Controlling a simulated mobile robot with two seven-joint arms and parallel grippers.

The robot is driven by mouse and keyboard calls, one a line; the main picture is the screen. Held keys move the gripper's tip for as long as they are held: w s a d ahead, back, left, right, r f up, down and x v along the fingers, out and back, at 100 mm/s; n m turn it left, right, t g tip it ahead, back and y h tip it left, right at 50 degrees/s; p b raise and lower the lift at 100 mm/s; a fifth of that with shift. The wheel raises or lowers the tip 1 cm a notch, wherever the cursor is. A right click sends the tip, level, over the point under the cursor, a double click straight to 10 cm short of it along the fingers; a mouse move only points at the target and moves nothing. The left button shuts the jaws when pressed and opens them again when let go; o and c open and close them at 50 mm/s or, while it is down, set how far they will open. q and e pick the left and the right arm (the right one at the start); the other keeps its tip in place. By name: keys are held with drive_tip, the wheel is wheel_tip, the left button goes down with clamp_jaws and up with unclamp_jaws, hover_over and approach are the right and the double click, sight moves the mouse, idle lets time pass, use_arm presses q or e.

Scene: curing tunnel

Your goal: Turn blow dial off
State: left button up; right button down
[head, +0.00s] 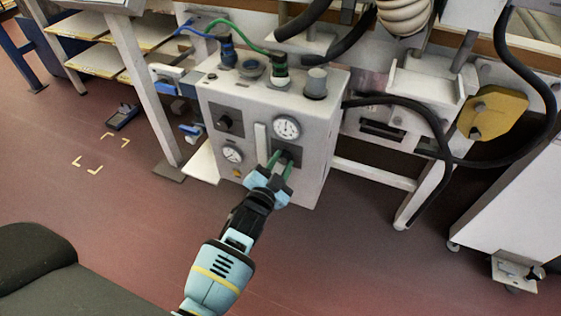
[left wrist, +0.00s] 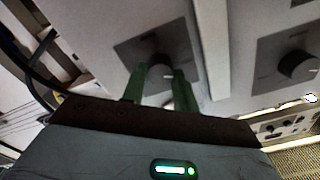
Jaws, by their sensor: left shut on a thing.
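A white control box (head: 315,175) stands in the middle of the head view, with two dark dial plates on its front. My left gripper (head: 281,160) reaches the lower right dial plate (head: 294,152), its green fingers around the dial there. In the left wrist view, the left gripper (left wrist: 158,85) is shut on this dial (left wrist: 160,72), one finger on each side. Fingers hide much of the dial, and I cannot read its label or setting. The other dial (head: 226,122) is at the upper left of the box front; a dark knob (left wrist: 297,65) also shows in the left wrist view. My right gripper is out of view.
Two round gauges, one upper (head: 286,128) and one lower left (head: 232,154), are close to the held dial. Blue and green hoses (head: 240,45) top the box. A black cable (head: 430,115) hangs to its right. The floor (head: 120,220) in front is clear.

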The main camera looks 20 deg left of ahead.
use_arm(q)
drive_tip(key=shift+n+p, duration=0.4)
drive_tip(key=shift+n, duration=0.8)
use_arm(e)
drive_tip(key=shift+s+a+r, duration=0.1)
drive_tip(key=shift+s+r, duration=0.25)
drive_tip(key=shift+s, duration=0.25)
use_arm(q)
drive_tip(key=shift+n, duration=0.4)
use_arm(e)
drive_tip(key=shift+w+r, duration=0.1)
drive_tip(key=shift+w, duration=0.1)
use_arm(q)
drive_tip(key=o, duration=1)
drive_tip(key=shift+c, duration=0.2)
